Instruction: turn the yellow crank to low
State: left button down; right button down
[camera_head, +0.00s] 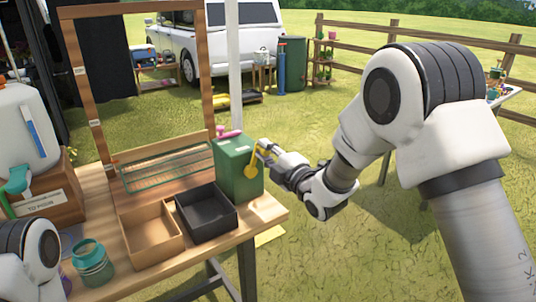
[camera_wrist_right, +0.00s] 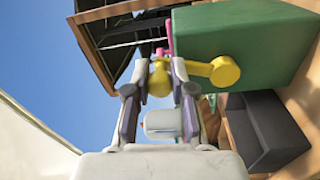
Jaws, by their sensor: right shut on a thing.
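The yellow crank (camera_head: 255,166) sits on the right side face of a green box (camera_head: 235,168) at the table's right end. In the right wrist view the crank's round hub (camera_wrist_right: 225,72) lies against the green box, and its arm runs left to a knob (camera_wrist_right: 160,82). My right gripper (camera_head: 267,151) is shut on the crank's knob, with one finger on each side of it. No low marking can be read in either view. Part of my left arm shows at the lower left, but its gripper is out of view.
A black tray (camera_head: 206,228) and a wooden tray (camera_head: 151,252) stand in front of the green box. A pink thing (camera_head: 229,131) is on top of the box. A wooden frame rises behind. A teal jar (camera_head: 92,268) stands at front left. Grass lies open right of the table.

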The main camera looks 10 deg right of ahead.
dwell(0.3)
jog(key=c, duration=1)
grip_release()
jog(key=shift+a, duration=0.1)
jog(key=shift+s, duration=0.1)
jog(key=v, duration=1.2)
jog(key=shift+f, duration=0.1)
